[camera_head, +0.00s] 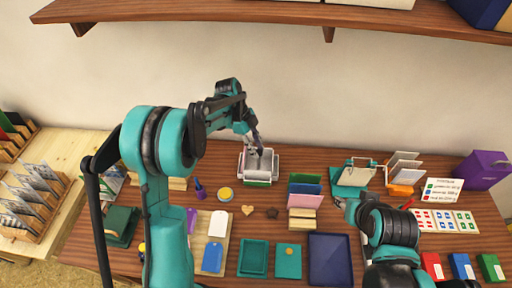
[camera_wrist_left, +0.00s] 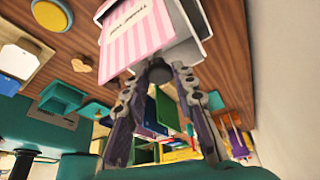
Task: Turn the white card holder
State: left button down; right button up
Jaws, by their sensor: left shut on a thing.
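The white card holder (camera_head: 246,172) stands at the back middle of the table, in front of the wall. In the left wrist view the holder (camera_wrist_left: 190,22) carries a pink-and-white striped card (camera_wrist_left: 138,35). My left gripper (camera_head: 257,150) reaches down onto the holder from above; in the wrist view its fingers (camera_wrist_left: 156,76) are at the holder's near edge, shut on it. The exact contact is partly hidden. My right gripper (camera_head: 347,206) is low at the right, near the table's middle; its fingers are too small to tell open from shut.
Colored cards in a wooden stand (camera_head: 302,213) are right of the holder. A teal stand (camera_head: 354,177) and orange card rack (camera_head: 402,172) are farther right. A yellow round pad (camera_head: 224,194) and wooden heart (camera_head: 247,210) lie in front. A shelf (camera_head: 270,12) crosses above.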

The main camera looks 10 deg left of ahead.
dwell(0.6)
pick_arm(q)
jog(key=shift+f, duration=0.1)
jog(key=c, duration=1.2)
grip_release()
jog(key=v, duration=1.2)
jog(key=shift+w+d, duration=0.1)
